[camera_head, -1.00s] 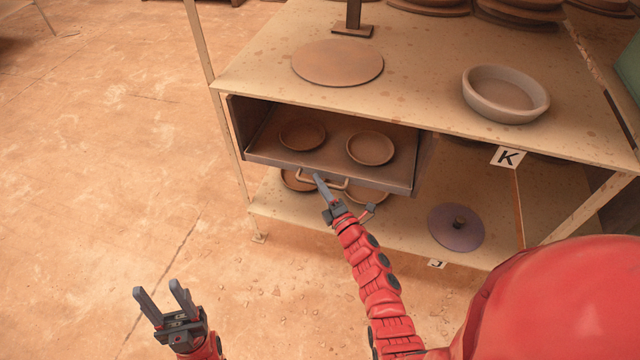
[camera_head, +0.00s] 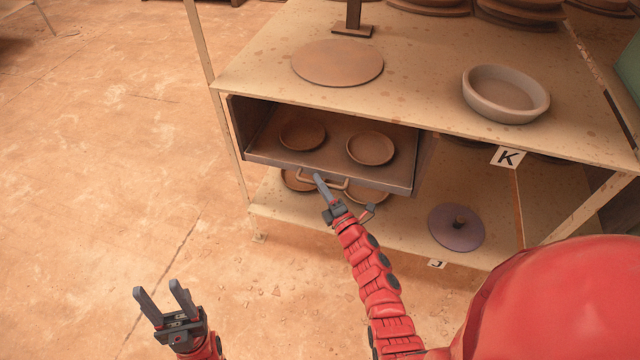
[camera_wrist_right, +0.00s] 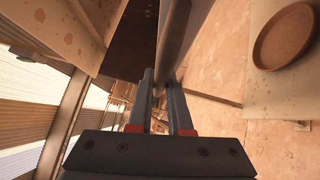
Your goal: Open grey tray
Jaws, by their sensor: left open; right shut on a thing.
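The grey tray (camera_head: 399,182) is a drawer under the shelf's top board, with its handle (camera_head: 338,185) on the front. Its inside shows from above, with two brown dishes (camera_head: 302,134) (camera_head: 370,148) in it. My right gripper (camera_head: 320,182) is at the handle, shut on it. In the right wrist view the gripper's fingers (camera_wrist_right: 161,100) close around a grey bar, and the contact itself is partly hidden. My left gripper (camera_head: 163,297) is open and empty over the floor at the lower left.
The lower shelf (camera_head: 400,228) holds more brown dishes below the tray and a purple lid (camera_head: 455,227). On the top board stand a round brown slab (camera_head: 337,63) and a pale bowl (camera_head: 505,93). The floor (camera_head: 90,170) left of the shelf is clear.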

